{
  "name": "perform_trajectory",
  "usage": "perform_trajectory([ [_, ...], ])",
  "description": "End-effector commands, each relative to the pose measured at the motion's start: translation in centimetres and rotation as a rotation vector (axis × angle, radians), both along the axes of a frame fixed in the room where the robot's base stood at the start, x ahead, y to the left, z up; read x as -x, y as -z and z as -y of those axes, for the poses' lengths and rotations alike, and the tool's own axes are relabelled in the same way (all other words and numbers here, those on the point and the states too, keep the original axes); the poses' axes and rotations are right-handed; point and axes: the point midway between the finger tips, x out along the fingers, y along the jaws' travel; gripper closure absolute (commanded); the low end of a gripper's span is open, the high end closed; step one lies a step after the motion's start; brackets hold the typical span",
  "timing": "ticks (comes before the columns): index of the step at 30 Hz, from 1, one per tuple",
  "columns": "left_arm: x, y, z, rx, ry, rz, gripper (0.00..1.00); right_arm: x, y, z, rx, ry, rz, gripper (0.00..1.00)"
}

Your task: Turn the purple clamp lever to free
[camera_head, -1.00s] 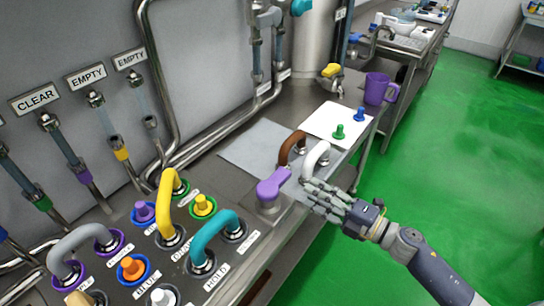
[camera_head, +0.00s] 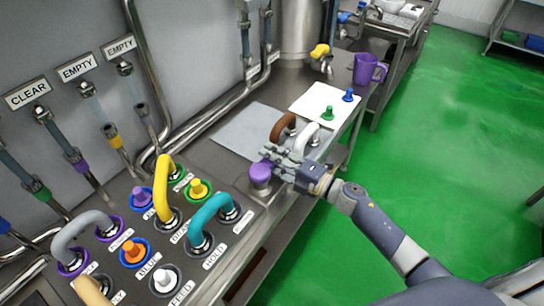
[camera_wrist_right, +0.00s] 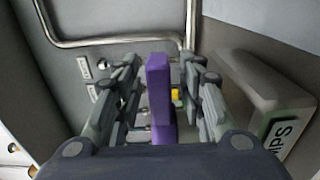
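The purple clamp lever (camera_head: 261,173) stands on its round base at the end of the steel bench, just beyond the labelled panel. My right gripper (camera_head: 277,163) is at the lever, its fingers covering the lever's arm in the head view. In the right wrist view the lever (camera_wrist_right: 160,95) stands upright between the spread fingers of the gripper (camera_wrist_right: 165,90). My left gripper is not in view.
Close behind the gripper are a white handle (camera_head: 308,136) and a brown handle (camera_head: 281,127). A teal handle (camera_head: 208,211) and a yellow handle (camera_head: 163,185) rise from the panel. A white board (camera_head: 310,99) with green and blue pegs and a purple mug (camera_head: 367,69) lie farther back.

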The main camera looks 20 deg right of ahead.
Motion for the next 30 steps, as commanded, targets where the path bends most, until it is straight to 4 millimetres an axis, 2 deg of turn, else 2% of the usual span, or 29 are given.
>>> perform_trajectory([
  [7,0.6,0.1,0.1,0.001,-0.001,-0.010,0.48,-0.1,0.0,0.0,0.000,0.000,0.000,0.63],
  [12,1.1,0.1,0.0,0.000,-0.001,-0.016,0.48,0.0,0.0,0.0,0.000,0.000,0.000,1.00],
  [22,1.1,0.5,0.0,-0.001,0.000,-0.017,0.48,-0.2,0.1,0.0,0.002,-0.019,0.002,1.00],
  [30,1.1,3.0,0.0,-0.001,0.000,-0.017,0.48,-0.8,0.5,-0.4,0.005,-0.147,0.003,1.00],
])
